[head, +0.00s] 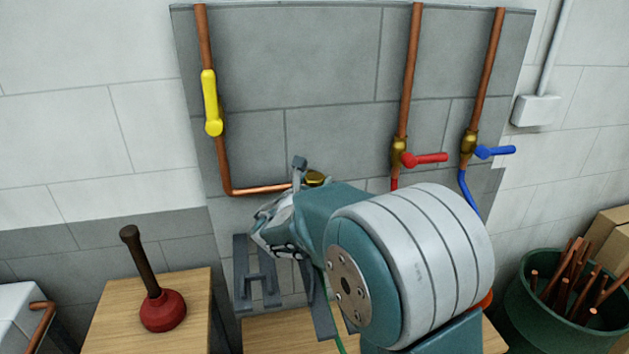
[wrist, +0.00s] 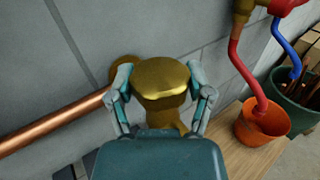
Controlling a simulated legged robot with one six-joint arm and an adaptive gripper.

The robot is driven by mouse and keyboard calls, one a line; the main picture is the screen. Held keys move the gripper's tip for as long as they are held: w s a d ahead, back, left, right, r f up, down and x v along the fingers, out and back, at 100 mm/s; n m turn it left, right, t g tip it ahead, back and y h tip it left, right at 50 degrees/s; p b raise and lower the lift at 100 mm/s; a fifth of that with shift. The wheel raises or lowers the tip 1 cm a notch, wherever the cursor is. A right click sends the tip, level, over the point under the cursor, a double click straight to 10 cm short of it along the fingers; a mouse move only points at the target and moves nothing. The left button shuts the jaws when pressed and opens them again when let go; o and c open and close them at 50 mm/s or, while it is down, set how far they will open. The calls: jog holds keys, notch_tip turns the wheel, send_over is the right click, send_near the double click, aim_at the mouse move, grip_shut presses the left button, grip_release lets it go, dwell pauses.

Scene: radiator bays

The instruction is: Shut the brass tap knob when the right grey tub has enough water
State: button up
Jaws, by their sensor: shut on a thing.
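The brass tap knob (wrist: 160,76) is at the end of the copper pipe (wrist: 50,124), against the grey block wall. My gripper (wrist: 163,90) has one finger on each side of the knob and is shut on it. In the head view a bit of the brass knob (head: 315,178) shows above my arm, and my gripper (head: 280,225) is partly hidden by my wrist. I see no grey tub that I can make out in either view, and no water; the area below the tap is covered by my arm.
A yellow lever (head: 211,105), a red lever (head: 425,159) and a blue lever (head: 495,152) sit on copper pipes. A plunger (head: 162,310) stands on a wooden top at left. An orange bucket (wrist: 263,122) and a green tub of pipes (head: 555,310) are at right.

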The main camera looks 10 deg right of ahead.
jog(key=shift+w+a+m+g+h, duration=0.1)
jog(key=shift+m+g+h, duration=0.3)
jog(key=shift+h, duration=0.1)
jog(key=m+g+h, duration=0.3)
jog(key=m+g, duration=0.1)
jog(key=shift+h, duration=0.4)
jog(key=shift+m+g+h, duration=0.65)
jog(key=shift+m+g, duration=0.4)
jog(key=shift+g, duration=0.65)
jog(key=shift+m+g+h, duration=0.65)
jog(key=shift+m+g, duration=0.4)
jog(key=shift+g, duration=0.65)
jog(key=shift+r+g, duration=0.1)
jog(key=shift+g, duration=0.2)
jog(key=o, duration=1.1)
jog(key=shift+o, duration=0.2)
jog(key=s+a, duration=0.1)
jog(key=a, duration=1.1)
jog(key=shift+s, duration=0.3)
